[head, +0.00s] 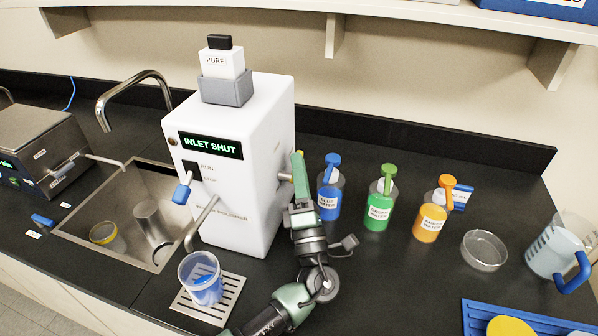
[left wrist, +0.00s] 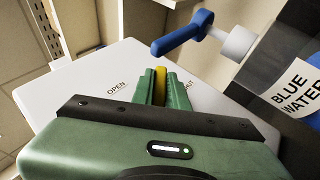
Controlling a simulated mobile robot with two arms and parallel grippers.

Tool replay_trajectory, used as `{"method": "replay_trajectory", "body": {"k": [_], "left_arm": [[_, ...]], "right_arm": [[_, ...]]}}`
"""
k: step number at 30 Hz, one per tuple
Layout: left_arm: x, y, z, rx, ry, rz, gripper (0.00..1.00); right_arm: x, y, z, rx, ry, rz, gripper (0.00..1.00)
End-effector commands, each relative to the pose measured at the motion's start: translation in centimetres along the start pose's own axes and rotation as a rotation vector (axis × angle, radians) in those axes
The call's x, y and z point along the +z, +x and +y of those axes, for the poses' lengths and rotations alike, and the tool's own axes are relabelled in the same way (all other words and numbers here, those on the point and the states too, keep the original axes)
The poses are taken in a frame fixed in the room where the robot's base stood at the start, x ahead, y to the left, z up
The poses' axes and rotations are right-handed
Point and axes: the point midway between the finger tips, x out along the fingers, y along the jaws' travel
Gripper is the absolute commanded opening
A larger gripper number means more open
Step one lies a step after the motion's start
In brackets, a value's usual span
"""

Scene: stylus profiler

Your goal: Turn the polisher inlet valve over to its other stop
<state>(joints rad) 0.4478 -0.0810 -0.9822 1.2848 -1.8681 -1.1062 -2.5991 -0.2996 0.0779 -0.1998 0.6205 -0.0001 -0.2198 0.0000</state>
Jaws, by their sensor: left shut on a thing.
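The white water polisher (head: 235,170) stands on the dark bench, and its display (head: 210,145) reads "INLET SHUT". The yellow inlet valve lever (head: 299,153) is on its right side. My left gripper (head: 299,180) is at that side, shut on the lever. In the left wrist view the lever (left wrist: 160,84) shows as a yellow strip between the green fingers (left wrist: 160,90). An "OPEN" label (left wrist: 116,86) lies left of it; a label at right is partly hidden by the fingers. My right gripper is not in view.
Blue (head: 330,190), green (head: 380,205) and orange (head: 432,220) wash bottles stand right of my left arm. A cup (head: 200,270) sits on a drip grid (head: 228,291) in front of the polisher. A sink (head: 125,195) is at left.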

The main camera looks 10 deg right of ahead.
Motion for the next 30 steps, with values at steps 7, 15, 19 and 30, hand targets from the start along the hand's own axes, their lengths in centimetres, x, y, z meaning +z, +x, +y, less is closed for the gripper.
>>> {"method": "replay_trajectory", "body": {"k": [7, 15, 19, 30], "left_arm": [[0.0, 0.1, 0.1, 0.001, -0.001, 0.002, 0.23], [0.0, 0.1, 0.1, 0.000, 0.000, 0.001, 0.36], [0.0, -0.1, 0.0, -0.001, 0.000, 0.001, 0.36], [0.9, -5.5, 3.2, -0.004, 0.000, 0.000, 0.36]], "right_arm": [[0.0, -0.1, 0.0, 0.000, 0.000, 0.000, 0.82], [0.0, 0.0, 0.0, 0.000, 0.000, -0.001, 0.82], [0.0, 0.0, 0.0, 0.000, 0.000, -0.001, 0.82], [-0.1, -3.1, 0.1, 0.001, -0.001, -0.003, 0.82]]}}
